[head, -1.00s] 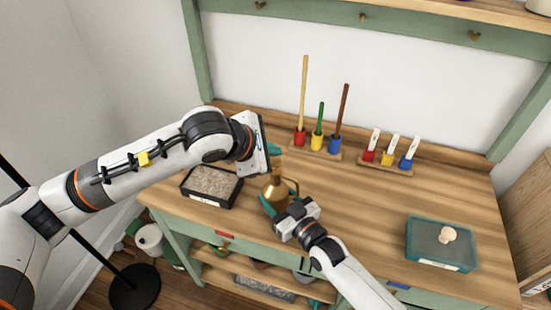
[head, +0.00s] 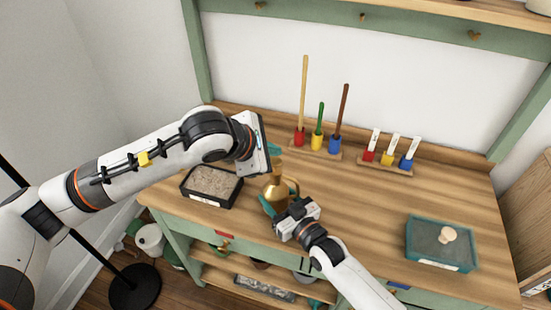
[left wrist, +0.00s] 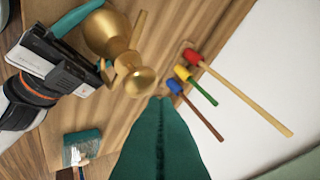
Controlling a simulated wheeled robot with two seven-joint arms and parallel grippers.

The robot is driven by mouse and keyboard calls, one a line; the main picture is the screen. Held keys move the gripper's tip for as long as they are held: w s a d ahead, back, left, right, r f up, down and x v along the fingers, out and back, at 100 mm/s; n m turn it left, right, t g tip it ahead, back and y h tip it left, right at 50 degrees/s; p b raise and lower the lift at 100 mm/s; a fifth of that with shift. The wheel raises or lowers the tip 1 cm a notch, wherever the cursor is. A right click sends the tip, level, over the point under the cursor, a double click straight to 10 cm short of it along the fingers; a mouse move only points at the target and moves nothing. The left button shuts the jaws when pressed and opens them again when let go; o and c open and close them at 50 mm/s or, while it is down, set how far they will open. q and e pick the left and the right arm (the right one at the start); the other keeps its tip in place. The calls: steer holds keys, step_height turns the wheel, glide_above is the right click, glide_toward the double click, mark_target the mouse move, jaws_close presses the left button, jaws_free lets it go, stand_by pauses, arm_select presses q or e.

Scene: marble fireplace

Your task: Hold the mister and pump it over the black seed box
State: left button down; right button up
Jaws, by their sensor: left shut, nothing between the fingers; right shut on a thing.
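The brass mister (head: 275,192) is upright over the workbench, just right of the black seed box (head: 192,197). My right gripper (head: 274,205) is shut on the mister's body from the front. The left wrist view shows the mister's body (left wrist: 107,34) and round pump knob (left wrist: 140,81) close up, with my right gripper (left wrist: 88,38) around the body. My left gripper (head: 273,149) is shut and empty just above the mister's top. Its teal fingers (left wrist: 163,100) point at the knob in the left wrist view; I cannot tell whether they touch it. The seed box holds grey-brown soil.
Red, green-handled yellow and blue tools stand in a rack (head: 318,150) behind the mister. A label rack (head: 386,164) is right of it. A teal tray (head: 412,240) with a pale knob is at the right. The bench between is clear.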

arm_select(q)
steer(key=shift+f, duration=0.15)
stand_by(0.6)
steer(key=shift+f, duration=0.3)
steer(key=shift+f, duration=0.9)
stand_by(0.9)
steer(key=shift+r, duration=1.35)
steer(key=shift+r, duration=0.1)
steer(key=shift+r, duration=2.45)
stand_by(0.9)
steer(key=shift+r, duration=1.85)
